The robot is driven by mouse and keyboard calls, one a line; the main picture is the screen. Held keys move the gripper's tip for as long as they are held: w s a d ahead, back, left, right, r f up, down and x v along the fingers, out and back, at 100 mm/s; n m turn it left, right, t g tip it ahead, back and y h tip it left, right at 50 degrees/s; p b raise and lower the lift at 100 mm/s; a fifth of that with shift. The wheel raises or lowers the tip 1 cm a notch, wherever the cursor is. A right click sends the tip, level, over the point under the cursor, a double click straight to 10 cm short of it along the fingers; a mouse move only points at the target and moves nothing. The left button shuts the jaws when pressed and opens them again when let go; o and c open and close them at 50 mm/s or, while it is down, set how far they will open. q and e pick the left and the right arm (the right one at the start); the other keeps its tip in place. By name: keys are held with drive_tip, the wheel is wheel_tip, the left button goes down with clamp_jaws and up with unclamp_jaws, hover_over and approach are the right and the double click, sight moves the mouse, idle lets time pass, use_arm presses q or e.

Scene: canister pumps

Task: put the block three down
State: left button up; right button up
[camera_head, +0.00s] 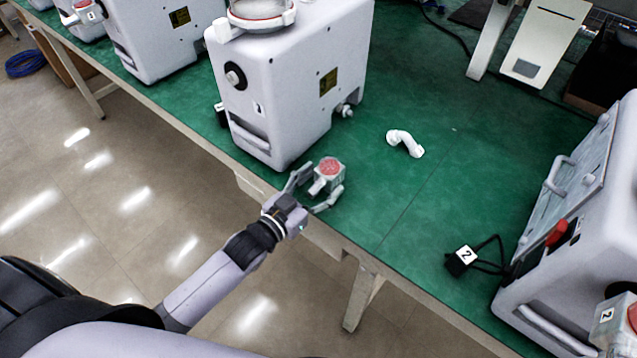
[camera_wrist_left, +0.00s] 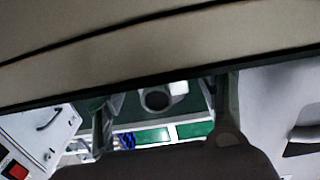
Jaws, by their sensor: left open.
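A small grey block (camera_head: 328,178) with a round red top and a short white stub on its front is at the near edge of the green table. No number shows on it, so I cannot tell for sure that it is block three. My left gripper (camera_head: 321,186) is open, with one finger on each side of this block. In the left wrist view the two fingers (camera_wrist_left: 165,112) stand apart, with a dark round part and a white piece between them. Whether the block rests on the table is unclear. My right gripper is not in view.
A white pump housing (camera_head: 290,90) stands just behind the gripper. A white elbow pipe (camera_head: 405,143) lies on the green table (camera_head: 400,200). The table between is clear.

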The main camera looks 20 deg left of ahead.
use_arm(q)
drive_tip(key=shift+r, duration=0.2)
drive_tip(key=shift+s+a+f, duration=0.1)
drive_tip(key=shift+s+a, duration=0.05)
drive_tip(key=shift+s, duration=0.2)
drive_tip(key=v, duration=1.1)
drive_tip(key=shift+s, duration=0.1)
drive_tip(key=s+a+f+n+g+y, duration=0.1)
drive_tip(key=s+a+f+g+y, duration=0.1)
drive_tip(key=f, duration=0.8)
drive_tip(key=s+a+f+g+y, duration=0.1)
drive_tip(key=s+a+f+g, duration=0.15)
drive_tip(key=f, duration=0.75)
drive_tip(key=s+a+f+n+g+y, duration=0.1)
drive_tip(key=s+a+f+g+y, duration=0.1)
drive_tip(key=f, duration=0.8)
drive_tip(key=s+d+f+g, duration=0.1)
drive_tip(key=s+f+g, duration=0.3)
drive_tip(key=s+f, duration=0.6)
drive_tip(key=s+d+f+g+y, duration=0.1)
drive_tip(key=s+f+g, duration=0.3)
drive_tip(key=s+f, duration=0.5)
drive_tip(key=s, duration=0.6)
drive_tip(key=shift+s+d+f+g, duration=0.2)
drive_tip(key=shift+d+f+g, duration=0.15)
drive_tip(key=shift+d, duration=0.05)
